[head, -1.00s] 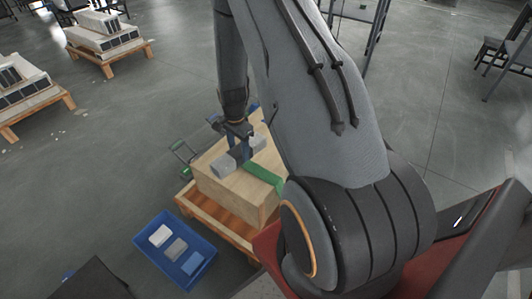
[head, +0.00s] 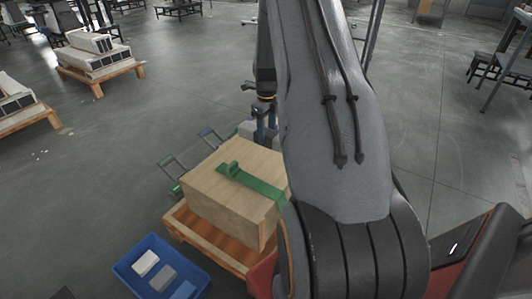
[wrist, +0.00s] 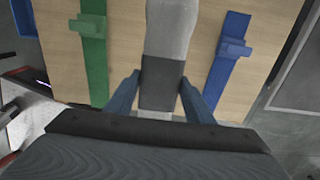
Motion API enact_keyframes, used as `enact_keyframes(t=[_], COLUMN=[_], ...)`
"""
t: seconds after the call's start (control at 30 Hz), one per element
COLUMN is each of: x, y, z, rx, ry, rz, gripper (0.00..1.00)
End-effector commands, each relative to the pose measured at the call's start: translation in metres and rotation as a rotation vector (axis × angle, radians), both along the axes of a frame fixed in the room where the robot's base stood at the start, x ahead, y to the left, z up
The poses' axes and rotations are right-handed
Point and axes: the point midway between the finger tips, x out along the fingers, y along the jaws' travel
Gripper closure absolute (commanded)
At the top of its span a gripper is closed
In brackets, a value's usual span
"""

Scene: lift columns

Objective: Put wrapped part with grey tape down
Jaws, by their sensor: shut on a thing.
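The wrapped part (wrist: 170,30) is a light grey, long piece with a dark grey tape band (wrist: 161,83). My gripper (wrist: 160,98) is shut on it at the band, one finger on each side. In the head view my gripper (head: 264,130) is at the far side of a wooden box, with a pale end of the part (head: 246,129) showing left of it. My arm hides the rest. In the wrist view the box top (wrist: 128,60) lies behind the part; I cannot tell whether they touch.
The wooden box (head: 215,192) sits on a pallet (head: 212,242). A green strap (head: 255,186) crosses the box, and a blue strap (wrist: 229,60) shows in the wrist view. A blue bin (head: 128,268) holds small blocks at front left. Open floor lies left.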

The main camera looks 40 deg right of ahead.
Motion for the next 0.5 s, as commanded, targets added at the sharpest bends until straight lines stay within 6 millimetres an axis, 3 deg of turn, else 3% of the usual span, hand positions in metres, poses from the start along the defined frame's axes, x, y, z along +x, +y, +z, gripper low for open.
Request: enact_keyframes(t=[0.13,0.5], x=[0.0,0.0], y=[0.0,0.0], z=[-0.029,-0.067], rx=[0.001,0.001], ry=[0.001,0.001], rz=[0.001,0.003], gripper=[0.92,0.92])
